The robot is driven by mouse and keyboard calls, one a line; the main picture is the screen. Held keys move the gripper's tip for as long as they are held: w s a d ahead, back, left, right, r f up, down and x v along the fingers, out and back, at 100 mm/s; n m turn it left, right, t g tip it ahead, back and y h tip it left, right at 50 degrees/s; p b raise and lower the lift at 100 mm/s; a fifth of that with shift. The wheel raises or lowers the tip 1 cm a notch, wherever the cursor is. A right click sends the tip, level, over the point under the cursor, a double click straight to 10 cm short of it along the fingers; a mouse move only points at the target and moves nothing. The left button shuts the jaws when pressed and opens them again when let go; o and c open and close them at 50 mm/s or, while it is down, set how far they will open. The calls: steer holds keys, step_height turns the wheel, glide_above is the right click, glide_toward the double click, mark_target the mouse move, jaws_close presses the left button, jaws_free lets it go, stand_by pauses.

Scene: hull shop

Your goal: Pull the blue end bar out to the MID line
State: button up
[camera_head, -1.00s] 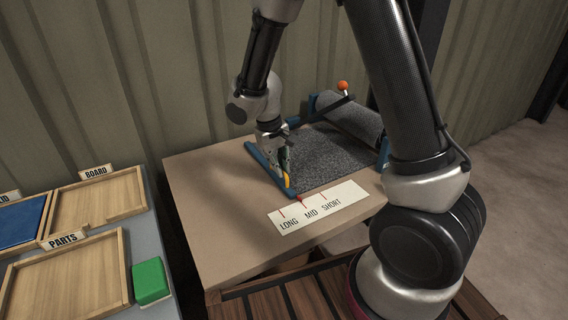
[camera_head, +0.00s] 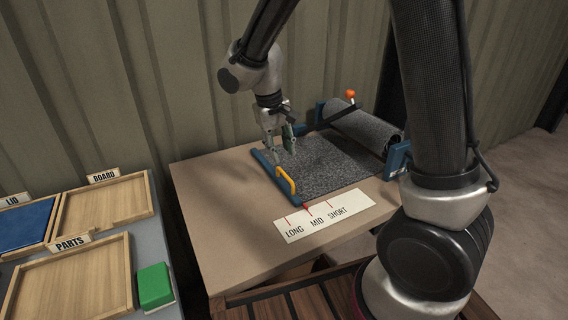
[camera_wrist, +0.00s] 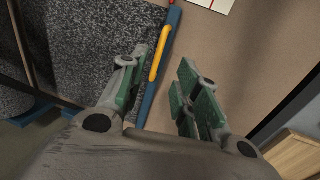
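The blue end bar (camera_head: 267,169) lies on the bench along the left edge of the grey speckled sheet. Its yellow handle (camera_head: 286,180) is near the front end. The red tip (camera_head: 307,208) at its front end is at or very near the MID line on the white scale card (camera_head: 322,215). In the wrist view, the bar (camera_wrist: 151,98) and handle (camera_wrist: 159,50) show beyond the fingers. My gripper (camera_head: 280,143) is open and empty, above the bar and apart from the handle. The green-padded fingers also show in the wrist view (camera_wrist: 160,82).
The grey sheet (camera_head: 330,160) runs right to a roll (camera_head: 367,128) in a blue frame, with an orange-knobbed lever (camera_head: 350,95). At left are a parts tray (camera_head: 70,285), a board tray (camera_head: 105,210), a blue lid (camera_head: 22,222) and a green block (camera_head: 154,286).

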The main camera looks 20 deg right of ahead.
steer(key=r, duration=0.3)
steer(key=shift+a, duration=0.3)
steer(key=s+d+r+t, duration=0.1)
steer(key=s+d+r, duration=0.3)
steer(key=s, duration=0.3)
steer(key=s+d+r+m+t+y, duration=0.1)
steer(key=s+d+r, duration=0.3)
steer(key=s+d, duration=0.3)
steer(key=s+d+r+m+t+y, duration=0.1)
steer(key=s+d+r+t, duration=0.1)
steer(key=s+d+r, duration=0.2)
steer(key=s+d, duration=0.2)
steer(key=s, duration=0.2)
steer(key=shift+s+d, duration=0.15)
steer(key=shift+s, duration=0.1)
